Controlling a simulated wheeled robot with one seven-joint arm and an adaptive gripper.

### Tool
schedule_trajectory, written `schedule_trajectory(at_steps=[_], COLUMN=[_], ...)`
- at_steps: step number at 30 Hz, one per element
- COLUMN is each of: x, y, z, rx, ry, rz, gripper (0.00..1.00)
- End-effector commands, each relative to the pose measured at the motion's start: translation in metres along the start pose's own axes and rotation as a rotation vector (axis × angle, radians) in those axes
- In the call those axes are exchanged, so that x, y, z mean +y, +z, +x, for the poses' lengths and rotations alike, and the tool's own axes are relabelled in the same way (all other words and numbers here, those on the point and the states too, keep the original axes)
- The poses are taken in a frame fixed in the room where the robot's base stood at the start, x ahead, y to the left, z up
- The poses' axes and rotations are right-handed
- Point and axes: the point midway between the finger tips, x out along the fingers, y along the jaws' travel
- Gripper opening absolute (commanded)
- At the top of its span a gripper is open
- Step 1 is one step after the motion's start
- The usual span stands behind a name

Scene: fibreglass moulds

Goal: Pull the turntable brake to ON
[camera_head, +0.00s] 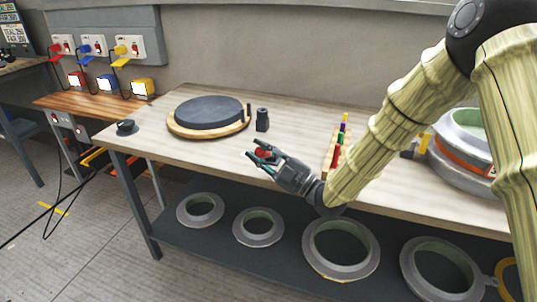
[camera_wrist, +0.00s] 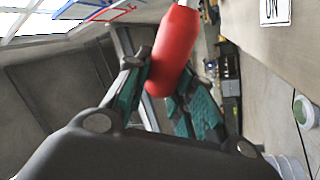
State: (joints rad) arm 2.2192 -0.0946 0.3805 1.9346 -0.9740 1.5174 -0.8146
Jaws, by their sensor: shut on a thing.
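In the head view only a small red part shows between the fingers, at the table's front edge. A white plate with dark letters (camera_wrist: 275,11), seemingly ON, is on the pale surface at the upper right of the wrist view. The turntable (camera_head: 208,111), a dark grey disc on a round wooden base, lies on the table behind my gripper. The handle's lower mount is hidden.
The wooden table (camera_head: 150,145) has clear room left of my gripper. A dark cylinder (camera_head: 262,120) stands beside the turntable. A rack of coloured pieces (camera_head: 336,150) and a large round mould (camera_head: 460,150) are to the right. Several ring moulds (camera_head: 258,227) lie on the shelf below.

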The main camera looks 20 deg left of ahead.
Motion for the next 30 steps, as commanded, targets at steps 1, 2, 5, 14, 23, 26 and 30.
schedule_trajectory(at_steps=[1, 2, 5, 14, 23, 26, 30], x=[-0.0027, -0.0032, -0.0041, -0.0049, -0.0043, -0.004, -0.0037], y=[0.0002, -0.0001, -0.0007, -0.0009, -0.0009, -0.001, -0.0008], z=[0.0004, 0.0009, 0.0018, 0.0017, 0.002, 0.0021, -0.0007], rx=[0.003, 0.005, 0.008, 0.008, 0.008, 0.008, 0.007], ry=[-0.002, -0.003, -0.004, -0.006, -0.005, -0.004, -0.004], rz=[-0.004, -0.006, -0.011, -0.011, -0.01, -0.01, -0.01], gripper=[0.0, 0.0, 0.0, 0.0, 0.47, 0.47, 0.47])
